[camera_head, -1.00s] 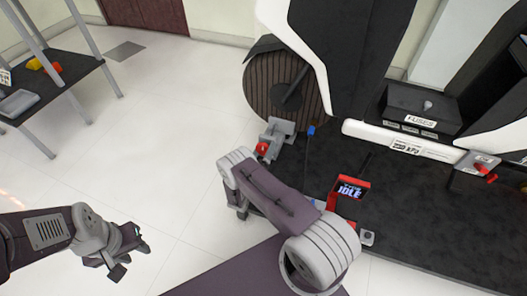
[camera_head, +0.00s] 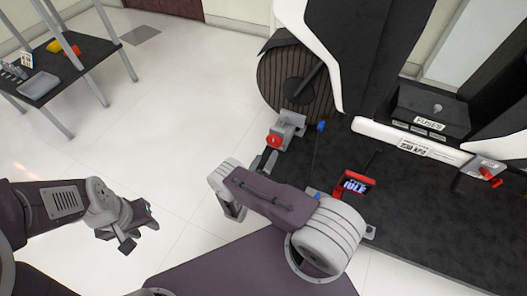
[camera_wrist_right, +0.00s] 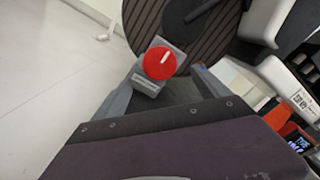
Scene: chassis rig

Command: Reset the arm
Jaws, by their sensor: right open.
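My right arm reaches from the lower middle of the head view; its gripper (camera_head: 264,161) is mostly hidden behind its wrist. In the right wrist view the gripper fingers (camera_wrist_right: 163,92) are spread, with nothing between them. A red round knob (camera_wrist_right: 159,63) on a grey box shows just beyond the fingertips; it also shows in the head view (camera_head: 274,141). I cannot tell whether the fingers touch the box. My left gripper (camera_head: 139,226) hangs over the pale floor at the left, with fingers apart and empty.
The black machine platform (camera_head: 420,210) fills the right side. A small red-framed screen reading IDLE (camera_head: 355,184) stands near my right arm. A ribbed brown drum (camera_head: 292,83) is behind the knob. A dark table (camera_head: 75,62) stands far left. The floor between is clear.

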